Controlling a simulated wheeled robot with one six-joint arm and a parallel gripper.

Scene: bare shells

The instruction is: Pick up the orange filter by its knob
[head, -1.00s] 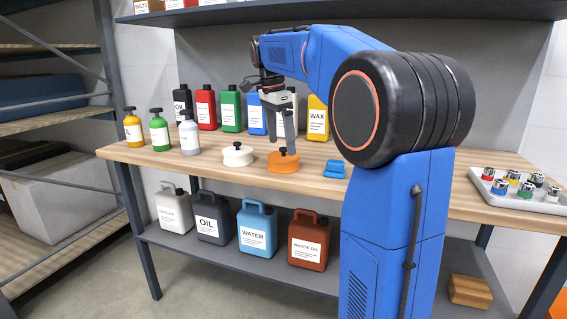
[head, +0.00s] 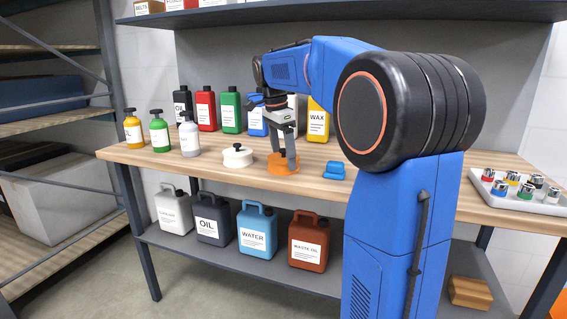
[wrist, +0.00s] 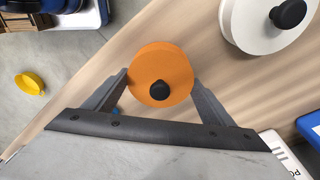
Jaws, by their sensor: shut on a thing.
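The orange filter (head: 283,168) is a round disc on the wooden bench, near its front edge. My gripper (head: 284,158) points down over it, one finger at each side. In the wrist view the orange filter (wrist: 160,60) lies between the two fingers (wrist: 160,80), which are wide apart and close against its rim. Its black knob (wrist: 159,90) stands free between them, with no finger on it. My gripper is shut on the filter's body. The filter appears to rest on the bench; the exact contact at its edges is hard to see.
A white filter (head: 237,157) with a black knob stands just left. A blue object (head: 334,170) lies just right. Pump bottles (head: 160,133) stand further left, labelled bottles (head: 231,113) behind. A tray (head: 520,203) of small jars is at the far right.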

